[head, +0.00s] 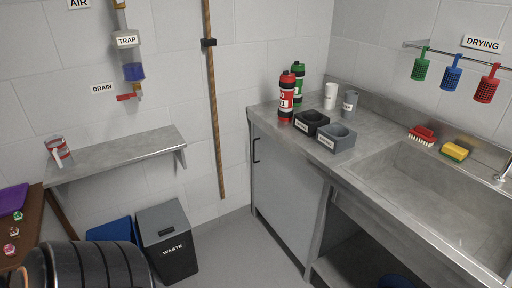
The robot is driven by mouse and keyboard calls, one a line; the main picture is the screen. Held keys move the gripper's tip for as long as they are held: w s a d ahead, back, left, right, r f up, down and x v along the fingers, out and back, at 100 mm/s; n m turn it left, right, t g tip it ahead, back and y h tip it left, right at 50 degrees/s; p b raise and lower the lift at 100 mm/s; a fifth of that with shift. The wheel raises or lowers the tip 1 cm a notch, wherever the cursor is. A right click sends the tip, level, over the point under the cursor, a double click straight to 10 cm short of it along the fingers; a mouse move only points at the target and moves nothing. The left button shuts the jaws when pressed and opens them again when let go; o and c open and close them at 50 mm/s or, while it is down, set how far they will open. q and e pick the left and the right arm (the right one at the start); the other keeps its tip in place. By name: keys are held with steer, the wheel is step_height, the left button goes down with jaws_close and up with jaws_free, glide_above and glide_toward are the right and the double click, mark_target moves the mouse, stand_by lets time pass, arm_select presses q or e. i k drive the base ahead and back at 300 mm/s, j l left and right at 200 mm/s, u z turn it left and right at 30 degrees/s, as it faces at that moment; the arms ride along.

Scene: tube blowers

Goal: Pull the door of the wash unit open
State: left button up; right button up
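The steel wash unit (352,165) runs along the right wall, with a counter and a sink (445,190). Its grey door (288,195) is on the front at the left end and looks shut, flush with the frame. A dark upright bar handle (256,150) sits near the door's upper left edge. To the right of the door, the space under the sink is open. Neither of my grippers is in view.
Red (286,97) and green (298,80) bottles, two dark holders and cups stand on the counter above the door. A waste bin (167,240) and a wall shelf (115,156) are at left. The floor (235,250) before the door looks clear.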

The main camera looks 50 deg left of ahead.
mark_target(288, 193)
steer(key=u, duration=1.3)
steer(key=i+u, duration=0.1)
